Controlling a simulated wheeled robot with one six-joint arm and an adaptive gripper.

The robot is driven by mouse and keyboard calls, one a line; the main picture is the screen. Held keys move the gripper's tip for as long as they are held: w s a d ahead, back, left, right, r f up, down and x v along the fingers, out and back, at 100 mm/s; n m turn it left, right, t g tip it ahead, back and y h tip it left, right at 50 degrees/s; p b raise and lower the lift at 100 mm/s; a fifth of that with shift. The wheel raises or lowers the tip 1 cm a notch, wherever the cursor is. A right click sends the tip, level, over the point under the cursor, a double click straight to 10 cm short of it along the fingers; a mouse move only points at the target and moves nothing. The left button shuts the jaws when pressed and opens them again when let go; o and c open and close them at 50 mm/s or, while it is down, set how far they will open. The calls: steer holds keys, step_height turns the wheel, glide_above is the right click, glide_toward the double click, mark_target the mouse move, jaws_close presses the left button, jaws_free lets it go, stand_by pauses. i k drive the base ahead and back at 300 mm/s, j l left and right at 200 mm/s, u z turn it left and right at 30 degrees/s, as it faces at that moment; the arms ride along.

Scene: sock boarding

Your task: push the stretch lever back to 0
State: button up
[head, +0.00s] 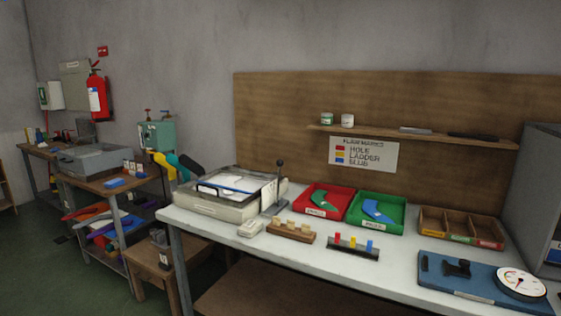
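An upright lever (279,179) with a black ball knob stands on a grey bracket at the right side of the pale inspection box (215,209) on the white table. It looks close to vertical. Any scale or 0 mark beside it is too small to read. A blue plate (437,277) at the table's right front carries a black clamp-like part (457,268) and a round white dial (521,283). The dial's needle shows, but its numbers are not readable. My gripper is not in view, so nothing is seen touching the lever.
Red (342,193) and green (401,210) trays hold sock-like pieces behind a wooden peg block (290,232) and a coloured peg rack (353,248). A wooden divided box (425,222) stands right. A shelf (420,136) hangs above. Dark green floor shows at left.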

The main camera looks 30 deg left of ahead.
mark_target(279, 162)
steer(key=i+j, duration=0.15)
steer(key=j, duration=0.35)
steer(key=i+j, duration=0.15)
steer(key=j, duration=0.3)
steer(key=i+j, duration=0.15)
steer(key=j, duration=0.35)
steer(key=i+j, duration=0.15)
steer(key=j, duration=0.3)
steer(key=i+j, duration=0.15)
steer(key=j, duration=0.35)
steer(key=i+j, duration=0.15)
steer(key=j, duration=0.3)
steer(key=i+j, duration=0.15)
steer(key=j, duration=0.35)
steer(key=i+j, duration=0.15)
steer(key=j, duration=0.3)
